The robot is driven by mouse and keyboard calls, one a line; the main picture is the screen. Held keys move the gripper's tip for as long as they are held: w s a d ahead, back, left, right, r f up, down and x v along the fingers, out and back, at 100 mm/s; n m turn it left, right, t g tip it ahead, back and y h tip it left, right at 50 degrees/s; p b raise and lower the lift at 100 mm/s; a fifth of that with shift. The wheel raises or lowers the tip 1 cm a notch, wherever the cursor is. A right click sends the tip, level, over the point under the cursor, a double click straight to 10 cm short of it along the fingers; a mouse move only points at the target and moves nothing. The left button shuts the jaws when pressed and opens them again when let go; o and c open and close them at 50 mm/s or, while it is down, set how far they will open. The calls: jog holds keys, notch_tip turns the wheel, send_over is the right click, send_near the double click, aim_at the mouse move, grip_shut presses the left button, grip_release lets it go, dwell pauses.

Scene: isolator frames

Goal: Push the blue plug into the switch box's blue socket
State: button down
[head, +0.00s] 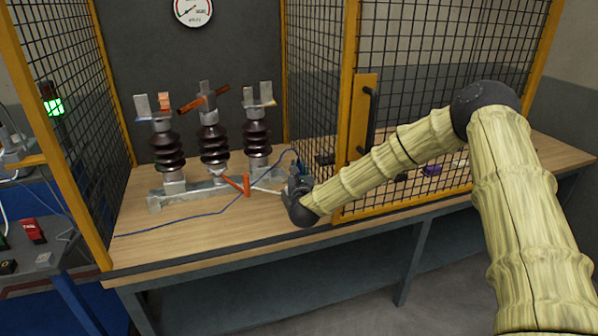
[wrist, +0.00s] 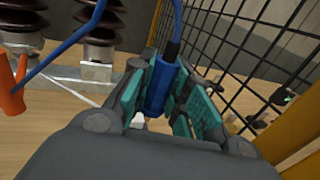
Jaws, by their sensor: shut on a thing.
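My gripper (head: 299,186) reaches through the open front of the mesh cage, low over the wooden bench, to the right of the insulators. In the wrist view, the blue plug (wrist: 159,86) is between the teal-padded fingers of my gripper (wrist: 160,105), which are shut on it. The plug stands roughly along the fingers, with a dark collar and a blue cable at its upper end. The blue cable (head: 205,214) also runs across the bench to the left in the head view. I cannot make out the switch box or its blue socket.
Insulators (head: 213,145) stand on a metal base with an orange lever (head: 246,185). Small dark items lie behind the mesh. Bare bench top (head: 190,238) lies at the front left.

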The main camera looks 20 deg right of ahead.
jog(key=shift+s+f+b, duration=0.1)
jog(key=shift+b, duration=0.3)
jog(key=shift+f+b, duration=2.5)
jog(key=shift+f, duration=0.3)
jog(key=shift+b, duration=1.4)
jog(key=shift+f+b, duration=1.45)
jog(key=shift+b, duration=0.2)
jog(key=c, duration=1.3)
grip_release()
jog(key=v, duration=1.2)
jog(key=shift+r, duration=0.1)
